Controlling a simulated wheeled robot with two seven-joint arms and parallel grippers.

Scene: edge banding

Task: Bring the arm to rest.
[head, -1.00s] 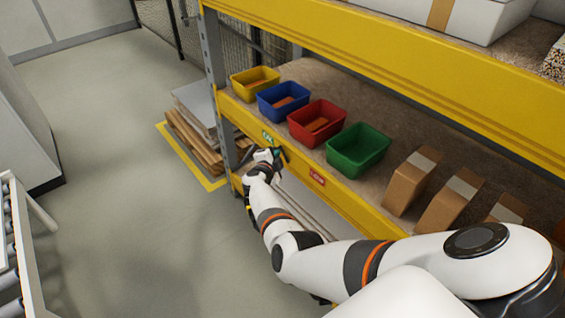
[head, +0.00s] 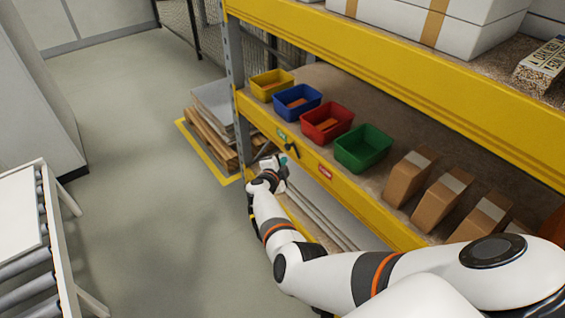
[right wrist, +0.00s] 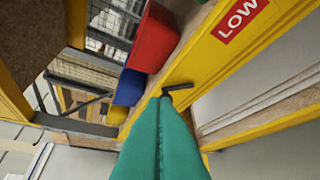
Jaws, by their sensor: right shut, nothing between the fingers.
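My right arm reaches across the head view to the lower shelf's front beam. Its gripper (head: 284,161) is at the beam, just below and left of a small black lever (head: 292,150). In the right wrist view its teal fingers (right wrist: 161,103) are pressed together along a seam, with nothing between them. The black lever (right wrist: 178,87) shows just beyond the fingertips; whether they touch it I cannot tell. My left gripper is not in view.
Yellow (head: 272,84), blue (head: 297,102), red (head: 326,122) and green (head: 363,148) bins and several cartons (head: 409,178) stand on the shelf. A roller conveyor (head: 30,265) is at left. The floor (head: 140,190) between is clear.

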